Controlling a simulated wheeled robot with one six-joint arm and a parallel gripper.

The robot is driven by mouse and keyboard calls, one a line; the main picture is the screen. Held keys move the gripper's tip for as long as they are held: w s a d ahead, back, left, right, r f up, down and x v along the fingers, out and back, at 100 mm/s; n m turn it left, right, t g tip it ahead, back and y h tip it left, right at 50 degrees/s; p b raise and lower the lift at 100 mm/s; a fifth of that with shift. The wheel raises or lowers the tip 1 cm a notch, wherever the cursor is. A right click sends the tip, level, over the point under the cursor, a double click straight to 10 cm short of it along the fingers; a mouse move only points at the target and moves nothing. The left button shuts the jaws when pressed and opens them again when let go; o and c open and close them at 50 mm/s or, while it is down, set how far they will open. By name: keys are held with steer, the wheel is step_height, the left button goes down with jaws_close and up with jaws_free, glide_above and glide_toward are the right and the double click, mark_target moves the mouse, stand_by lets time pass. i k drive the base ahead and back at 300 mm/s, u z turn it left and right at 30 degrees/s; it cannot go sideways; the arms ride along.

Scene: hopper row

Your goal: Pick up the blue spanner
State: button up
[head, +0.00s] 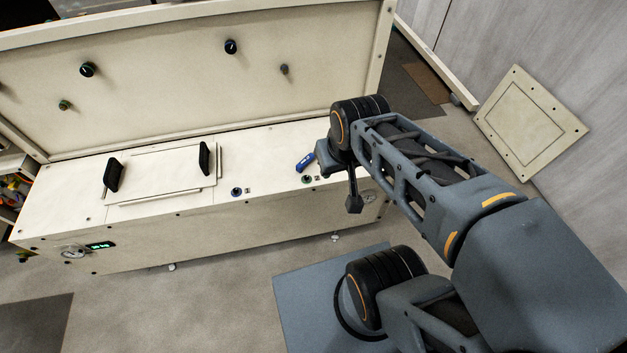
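A small blue object (305,161), which looks like the blue spanner, lies on the cream top of the long cabinet, near its right end. Its right part runs up to my wrist and may be hidden behind it. My gripper (324,160) is at the end of my arm, just right of the blue object, over the cabinet top. I cannot tell whether it touches the blue object. The fingers are too small and covered by my wrist to show whether they are open or shut.
The long cream cabinet (225,223) has a raised back panel (170,75) with knobs. A hatch (160,170) with two black handles (205,158) stands on its top at left. Small knobs (236,191) sit along the front edge. A square panel (530,110) is at right.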

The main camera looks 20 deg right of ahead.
mark_target(299, 167)
steer(key=k, duration=1.15)
steer(key=u, duration=0.6)
steer(key=i, duration=1.8)
steer(key=z, duration=1)
